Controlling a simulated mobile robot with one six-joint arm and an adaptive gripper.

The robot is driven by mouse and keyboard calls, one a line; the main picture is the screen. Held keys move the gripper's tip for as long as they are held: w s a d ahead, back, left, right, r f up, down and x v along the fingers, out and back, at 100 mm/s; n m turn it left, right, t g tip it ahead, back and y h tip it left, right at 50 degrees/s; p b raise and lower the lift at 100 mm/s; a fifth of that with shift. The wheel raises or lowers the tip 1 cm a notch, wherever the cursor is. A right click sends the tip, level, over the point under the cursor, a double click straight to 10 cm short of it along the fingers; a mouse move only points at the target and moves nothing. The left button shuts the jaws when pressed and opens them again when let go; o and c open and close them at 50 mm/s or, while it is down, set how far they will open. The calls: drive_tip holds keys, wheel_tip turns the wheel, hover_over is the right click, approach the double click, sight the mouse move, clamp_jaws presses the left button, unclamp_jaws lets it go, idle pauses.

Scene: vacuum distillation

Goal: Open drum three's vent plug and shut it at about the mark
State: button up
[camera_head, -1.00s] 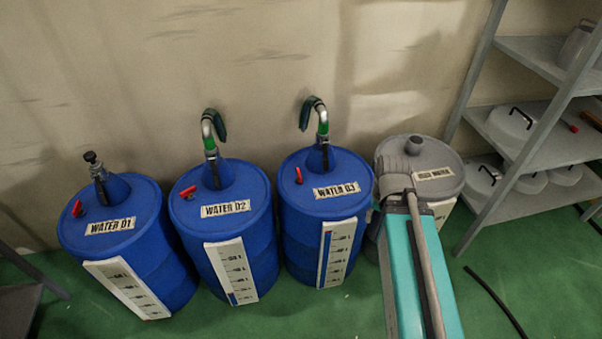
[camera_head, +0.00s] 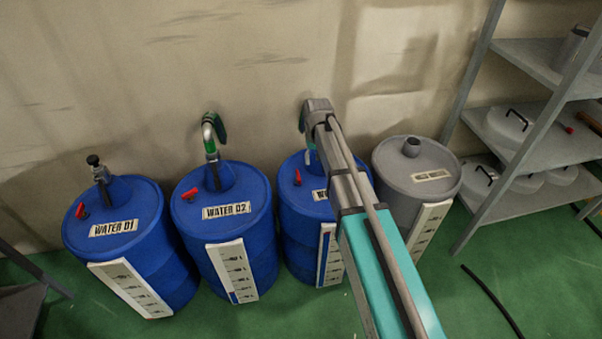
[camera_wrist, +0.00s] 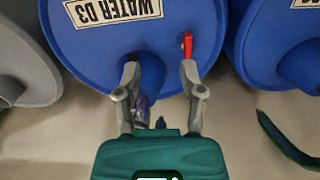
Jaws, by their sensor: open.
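Drum three (camera_head: 291,222) is the blue drum third from the left, partly hidden behind my arm. Its red vent plug (camera_head: 297,177) stands on the lid, left of my arm. A white scale strip (camera_head: 329,258) with a blue level column runs down its front; no particular mark can be made out. In the wrist view, the lid of drum three (camera_wrist: 85,45) shows upside down with its label. My gripper (camera_wrist: 158,70) is open over the lid. The red plug (camera_wrist: 187,45) is just ahead of the right fingertip, not between the fingers. The head view hides my gripper.
Drum one (camera_head: 125,215) and drum two (camera_head: 235,190) stand to the left, the grey drum (camera_head: 440,160) to the right. A hooked pipe (camera_head: 209,135) rises from drum two by the wall. A metal shelf (camera_head: 520,190) stands at right.

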hover_over(299, 175)
drive_tip(key=shift+a+r+n, duration=0.1)
drive_tip(key=shift+r+n, duration=0.2)
drive_tip(key=shift+r, duration=0.1)
drive_tip(key=shift+f, duration=0.25)
wheel_tip(299, 175, down, 13)
drive_tip(key=b, duration=1.3)
drive_tip(key=shift+f, duration=0.15)
clamp_jaws()
drive_tip(key=shift+d, duration=0.25)
drive_tip(key=shift+a, duration=0.15)
